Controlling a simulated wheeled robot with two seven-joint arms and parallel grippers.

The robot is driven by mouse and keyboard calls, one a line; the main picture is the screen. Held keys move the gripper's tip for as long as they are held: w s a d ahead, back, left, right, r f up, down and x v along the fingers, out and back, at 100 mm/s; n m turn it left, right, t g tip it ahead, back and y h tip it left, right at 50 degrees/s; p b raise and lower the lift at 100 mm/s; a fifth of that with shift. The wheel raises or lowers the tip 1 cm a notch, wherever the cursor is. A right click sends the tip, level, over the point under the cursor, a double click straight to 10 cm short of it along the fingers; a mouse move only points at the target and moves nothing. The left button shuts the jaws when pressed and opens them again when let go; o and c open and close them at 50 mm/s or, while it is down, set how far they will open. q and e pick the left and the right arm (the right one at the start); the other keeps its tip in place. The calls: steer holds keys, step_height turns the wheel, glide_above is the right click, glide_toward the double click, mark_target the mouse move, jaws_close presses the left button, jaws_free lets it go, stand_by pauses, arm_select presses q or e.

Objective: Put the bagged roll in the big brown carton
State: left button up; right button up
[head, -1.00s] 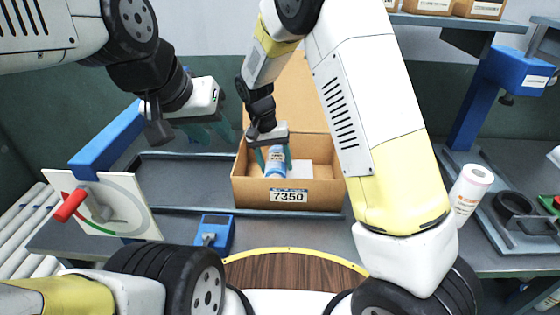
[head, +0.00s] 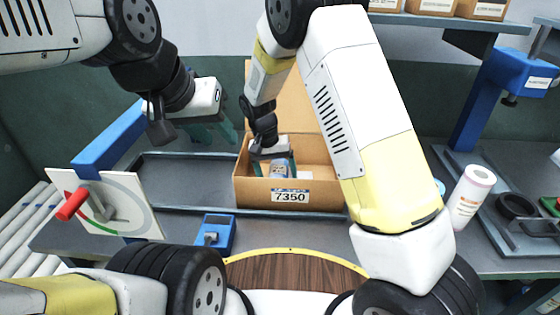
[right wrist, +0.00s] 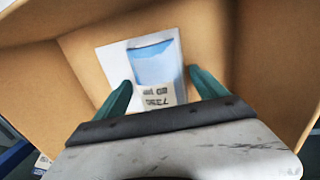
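The big brown carton (head: 252,190), labelled 7350, stands open on the bench with its rear flap up. The bagged roll (head: 279,170), blue with a pale label, stands inside it. My right gripper (head: 275,166) reaches down into the carton, its teal fingers spread on either side of the roll. In the right wrist view the roll (right wrist: 153,65) sits between the fingers with gaps at both sides, over a white sheet (right wrist: 112,62). My left gripper (head: 213,131) is empty, fingers apart, above the bench left of the carton.
A blue device (head: 215,233) lies before the carton. A dial panel with a red handle (head: 70,205) is at left. Small cartons (head: 430,5) sit on the shelf.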

steer(key=v, duration=1.2)
steer(key=s+d+r+y, duration=0.3)
steer(key=s+d+r, duration=0.1)
steer(key=d+r, duration=0.4)
steer(key=s+d+r+t, duration=0.3)
steer(key=s+d, duration=0.3)
steer(key=s, duration=0.2)
steer(key=s+d+r+t+y, duration=0.1)
steer(key=s+d+r+t, duration=0.2)
steer(key=s+d, duration=0.4)
steer(key=shift+s+d+r+n+y, duration=0.2)
steer(key=shift+s+r+n+y, duration=0.1)
steer(key=shift+s+r, duration=0.5)
steer(key=shift+c, duration=0.2)
